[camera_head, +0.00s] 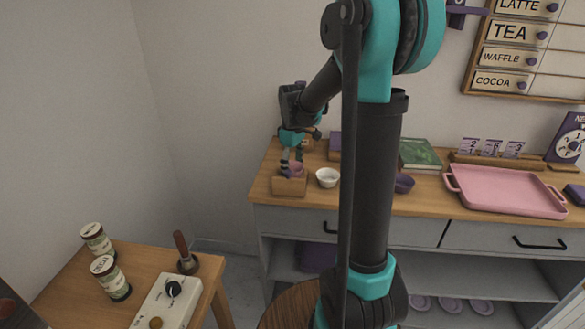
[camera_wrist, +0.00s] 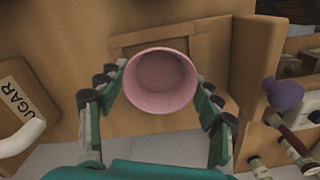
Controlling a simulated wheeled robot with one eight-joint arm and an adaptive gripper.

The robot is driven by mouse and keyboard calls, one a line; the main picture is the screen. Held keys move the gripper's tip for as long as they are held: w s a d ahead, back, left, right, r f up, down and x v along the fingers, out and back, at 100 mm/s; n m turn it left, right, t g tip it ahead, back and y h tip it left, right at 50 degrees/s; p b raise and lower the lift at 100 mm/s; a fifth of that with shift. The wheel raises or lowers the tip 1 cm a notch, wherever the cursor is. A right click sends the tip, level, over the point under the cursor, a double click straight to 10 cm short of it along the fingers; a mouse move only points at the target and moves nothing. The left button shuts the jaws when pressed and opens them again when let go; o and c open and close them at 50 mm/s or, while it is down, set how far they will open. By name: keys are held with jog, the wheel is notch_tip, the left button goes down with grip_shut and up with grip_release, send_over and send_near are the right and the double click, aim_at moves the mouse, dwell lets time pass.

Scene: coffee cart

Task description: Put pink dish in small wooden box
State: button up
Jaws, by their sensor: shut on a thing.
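The pink dish (camera_head: 297,167) is a small round cup held by my gripper (camera_head: 292,160). In the wrist view the pink dish (camera_wrist: 161,82) is between the two fingers, its open mouth facing the camera, and it looks empty. The small wooden box (camera_head: 289,187) stands at the left end of the counter. In the head view the dish is at or just above the box's rim; I cannot tell whether it touches the box. In the wrist view a framed wooden shape (camera_wrist: 135,43) lies behind the dish, partly hidden by it.
A white bowl (camera_head: 328,178) stands just right of the box. A purple bowl (camera_head: 404,184) and a pink tray (camera_head: 510,192) are farther right on the counter. The wrist view shows a sugar label (camera_wrist: 20,95) at left and a purple-headed utensil (camera_wrist: 284,95) at right.

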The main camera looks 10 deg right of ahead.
jog(key=shift+f, duration=0.1)
jog(key=o, duration=1.2)
jog(key=shift+c, duration=0.2)
notch_tip(320, 180, up, 12)
jog(key=shift+r, duration=0.2)
